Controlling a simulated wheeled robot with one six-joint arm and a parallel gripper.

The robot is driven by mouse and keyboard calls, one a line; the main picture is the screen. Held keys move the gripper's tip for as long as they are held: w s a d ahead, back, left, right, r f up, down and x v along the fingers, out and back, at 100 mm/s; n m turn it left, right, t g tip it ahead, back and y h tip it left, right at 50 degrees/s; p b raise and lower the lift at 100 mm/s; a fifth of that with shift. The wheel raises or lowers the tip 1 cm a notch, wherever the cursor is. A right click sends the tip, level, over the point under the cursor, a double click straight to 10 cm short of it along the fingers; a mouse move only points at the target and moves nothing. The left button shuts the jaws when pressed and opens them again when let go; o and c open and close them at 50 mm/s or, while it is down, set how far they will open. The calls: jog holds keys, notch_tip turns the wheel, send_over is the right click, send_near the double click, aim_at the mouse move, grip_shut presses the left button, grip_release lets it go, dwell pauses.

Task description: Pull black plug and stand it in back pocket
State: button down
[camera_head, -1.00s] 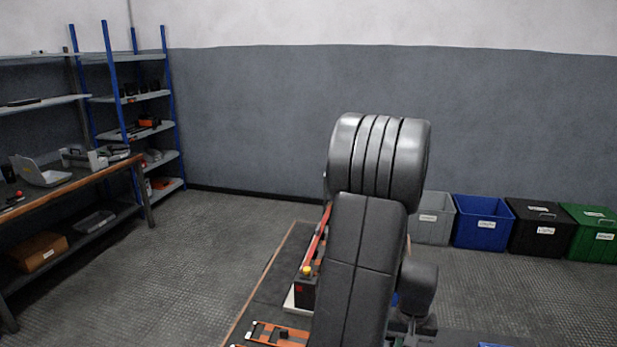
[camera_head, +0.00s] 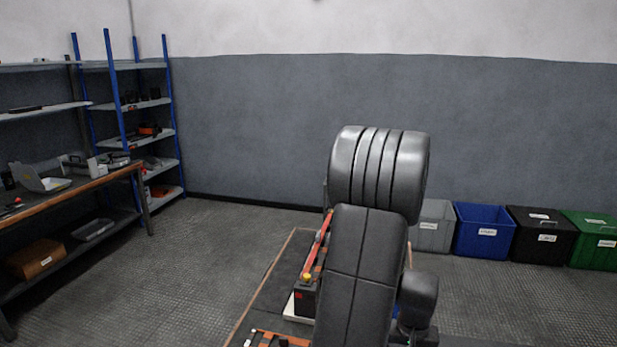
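My own dark arm fills the middle of the head view and hides much of the bench (camera_head: 262,298). My gripper cannot be made out; it is hidden or below the frame. An orange holder (camera_head: 262,337) with dark parts in it shows at the bottom edge, cut off by the frame. I cannot tell whether the black plug or the back pocket is among these parts. Behind it stands a black box (camera_head: 306,298) with a yellow knob (camera_head: 307,277) and a red bar (camera_head: 317,252), partly covered by my arm.
Grey (camera_head: 432,224), blue (camera_head: 484,232), black (camera_head: 541,237) and green (camera_head: 592,240) bins stand along the wall at right. A workbench (camera_head: 100,181) and blue-post shelves (camera_head: 152,134) stand at left. The floor between them and the bench is clear.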

jog(key=shift+f, duration=0.4)
jog(key=shift+s+a+f+b, duration=0.2)
jog(key=shift+s+f+b, duration=0.2)
jog(key=shift+f+b, duration=0.2)
dwell(0.4)
jog(key=c, duration=1.5)
grip_release()
jog(key=shift+w+r, duration=0.1)
jog(key=shift+r, duration=0.25)
jog(key=shift+o, duration=0.7)
notch_tip(320, 180, up, 15)
jog(key=shift+w+d+f+p, duration=0.15)
jog(key=shift+w+f+p, duration=0.05)
jog(key=shift+p, duration=0.25)
jog(key=shift+f, duration=0.1)
notch_tip(320, 180, down, 15)
jog(key=shift+w+r+b, duration=0.1)
jog(key=shift+r+b, duration=0.1)
jog(key=shift+b, duration=0.15)
jog(key=shift+r, duration=0.15)
